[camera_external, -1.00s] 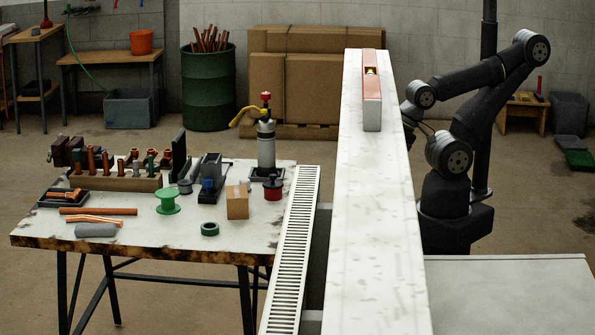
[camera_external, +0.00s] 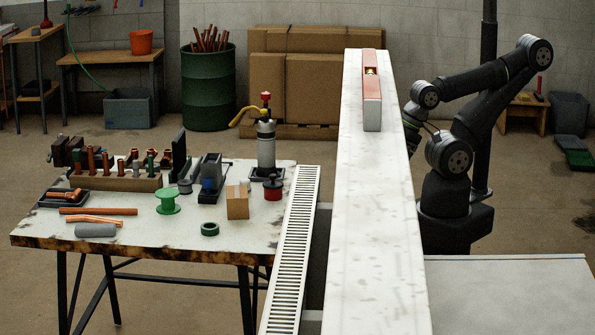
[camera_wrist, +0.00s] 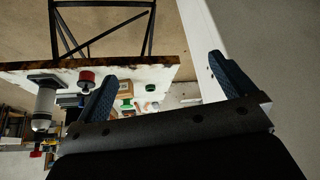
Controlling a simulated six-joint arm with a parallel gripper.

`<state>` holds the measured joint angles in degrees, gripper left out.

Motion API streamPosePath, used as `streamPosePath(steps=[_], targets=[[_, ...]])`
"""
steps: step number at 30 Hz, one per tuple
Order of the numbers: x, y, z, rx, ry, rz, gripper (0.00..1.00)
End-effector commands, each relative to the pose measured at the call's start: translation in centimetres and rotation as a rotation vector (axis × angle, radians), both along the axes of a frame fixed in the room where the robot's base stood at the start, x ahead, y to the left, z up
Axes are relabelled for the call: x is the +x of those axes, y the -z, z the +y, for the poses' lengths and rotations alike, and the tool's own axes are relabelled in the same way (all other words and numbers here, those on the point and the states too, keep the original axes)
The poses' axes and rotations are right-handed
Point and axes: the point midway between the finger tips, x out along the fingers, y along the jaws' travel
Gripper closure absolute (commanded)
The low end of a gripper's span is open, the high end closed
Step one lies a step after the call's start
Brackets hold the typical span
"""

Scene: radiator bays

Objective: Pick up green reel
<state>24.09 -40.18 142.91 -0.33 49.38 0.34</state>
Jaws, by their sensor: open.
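The green reel (camera_external: 168,201) stands on the workbench in the external view, left of the small cardboard box. In the wrist view a small green thing (camera_wrist: 126,104) beyond the fingers seems to be the reel, but it is tiny and partly cut off. My gripper (camera_wrist: 165,85) shows in the wrist view with its two blue fingers wide apart and nothing between them up close. It is far from the reel. In the external view my gripper is hidden behind the white wall panel.
The tall white panel (camera_external: 378,220) and a slotted grille (camera_external: 293,245) stand between my arm and the workbench (camera_external: 120,240). Near the reel are a cardboard box (camera_external: 237,202), a green tape ring (camera_external: 209,229), copper pipes (camera_external: 98,211) and a torch (camera_external: 266,143).

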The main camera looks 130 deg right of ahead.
Motion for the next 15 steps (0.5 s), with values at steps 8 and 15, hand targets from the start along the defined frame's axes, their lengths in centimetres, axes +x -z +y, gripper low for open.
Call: streamPosePath(steps=[8,15], targets=[[0.01,0.0,0.0,0.0,0.0,0.0,0.03],[0.83,-0.83,-0.59,0.0,0.013,0.001,0.03]])
